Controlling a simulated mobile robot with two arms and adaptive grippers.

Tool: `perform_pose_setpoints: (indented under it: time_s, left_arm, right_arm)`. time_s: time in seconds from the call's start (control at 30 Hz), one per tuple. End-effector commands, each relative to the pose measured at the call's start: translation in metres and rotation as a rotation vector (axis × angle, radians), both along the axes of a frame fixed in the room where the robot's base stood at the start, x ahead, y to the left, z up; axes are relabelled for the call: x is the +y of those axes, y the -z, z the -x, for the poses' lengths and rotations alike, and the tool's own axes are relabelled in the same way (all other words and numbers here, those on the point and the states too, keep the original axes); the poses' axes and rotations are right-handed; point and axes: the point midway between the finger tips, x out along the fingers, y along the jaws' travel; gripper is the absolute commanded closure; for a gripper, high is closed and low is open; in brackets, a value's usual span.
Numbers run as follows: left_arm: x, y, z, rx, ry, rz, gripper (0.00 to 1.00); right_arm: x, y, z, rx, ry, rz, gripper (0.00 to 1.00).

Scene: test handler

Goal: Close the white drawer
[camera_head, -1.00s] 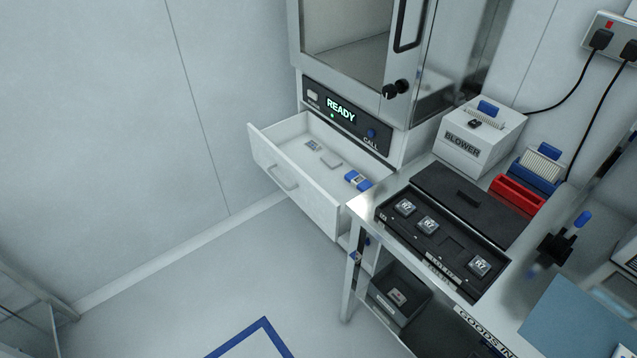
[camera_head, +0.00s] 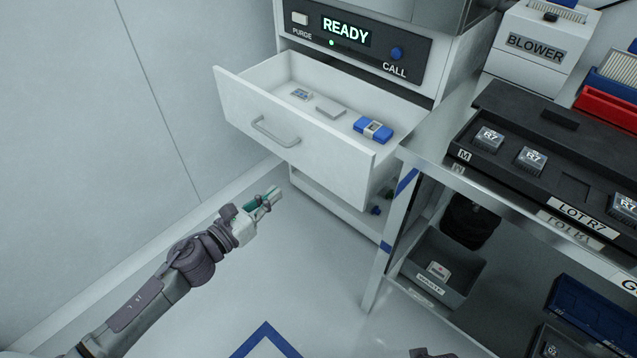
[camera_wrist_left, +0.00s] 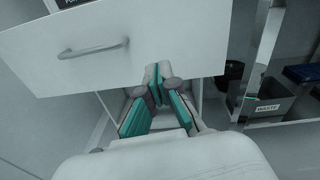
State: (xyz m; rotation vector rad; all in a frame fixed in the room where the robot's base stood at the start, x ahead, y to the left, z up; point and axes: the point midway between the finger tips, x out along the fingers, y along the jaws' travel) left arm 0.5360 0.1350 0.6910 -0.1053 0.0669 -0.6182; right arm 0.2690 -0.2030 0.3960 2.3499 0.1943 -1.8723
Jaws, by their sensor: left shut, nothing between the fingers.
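The white drawer (camera_head: 300,132) stands pulled out of the cabinet below the READY panel, with a grey bar handle (camera_head: 274,133) on its front. Inside lie a blue item (camera_head: 373,130) and small grey items (camera_head: 328,108). My left gripper (camera_head: 270,197) is shut and empty, in front of and below the drawer front in the head view. In the left wrist view the drawer front (camera_wrist_left: 150,50) and handle (camera_wrist_left: 93,50) show ahead, with the gripper fingertips (camera_wrist_left: 157,82) near the front's lower edge; I cannot tell if they touch. My right gripper is not clearly in view.
The steel table (camera_head: 420,140) stands right of the drawer, close to its right side, carrying a black tray (camera_head: 561,180) and the blower box (camera_head: 535,45). A grey waste bin (camera_head: 440,270) sits underneath. Floor is clear in front of the drawer.

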Motion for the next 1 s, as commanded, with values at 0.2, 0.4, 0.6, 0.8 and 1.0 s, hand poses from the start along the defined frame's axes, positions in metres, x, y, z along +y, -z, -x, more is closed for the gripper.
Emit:
perform_pose_setpoints:
  time_s: [0.2,0.4,0.6,0.8,1.0]
  left_arm:
    - [-0.017,-0.013,-0.003,-0.106,0.047,-0.084,1.0]
    - [-0.038,-0.015,-0.031,-0.104,0.046,-0.079,1.0]
    - [-0.065,-0.013,-0.066,-0.101,0.044,-0.077,1.0]
    - [-0.086,-0.013,-0.092,-0.099,0.044,-0.077,1.0]
    - [-0.096,-0.011,-0.104,-0.098,0.044,-0.079,1.0]
  right_arm:
    - [0.0,-0.001,-0.002,-0.003,0.001,-0.001,0.28]
    - [0.0,0.007,0.001,0.002,0.0,0.0,0.28]
    - [0.0,0.009,0.001,0.0,0.0,0.0,0.28]
    - [0.0,0.006,-0.001,0.0,0.0,0.0,0.28]
    - [0.001,0.001,-0.004,-0.008,0.0,-0.001,0.28]
